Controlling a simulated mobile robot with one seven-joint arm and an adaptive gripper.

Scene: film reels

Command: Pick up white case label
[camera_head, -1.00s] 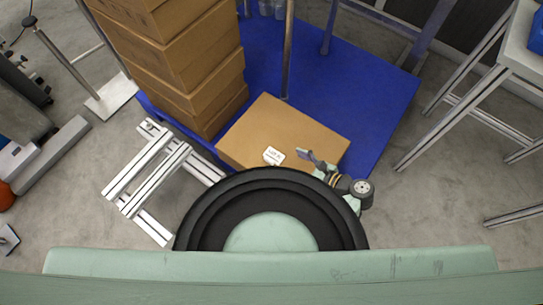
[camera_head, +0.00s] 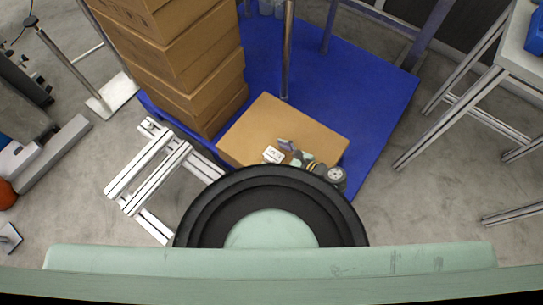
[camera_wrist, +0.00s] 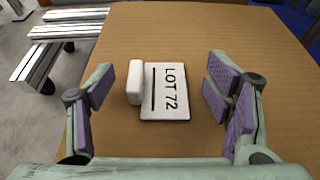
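The white case label (camera_head: 273,155) lies on top of a brown cardboard box (camera_head: 285,122). In the wrist view the label (camera_wrist: 166,92) reads "LOT 72" and has a thick white raised edge on its left side. My gripper (camera_wrist: 160,88) is open, with its purple-padded fingers on either side of the label, apart from it. In the head view my gripper (camera_head: 291,151) is just right of the label, partly hidden by my own round body.
A stack of cardboard boxes (camera_head: 195,70) stands left of the single box on a blue platform (camera_head: 375,95). A metal post (camera_head: 288,50) rises behind the box. Aluminium profile frames (camera_head: 150,175) lie on the floor at left.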

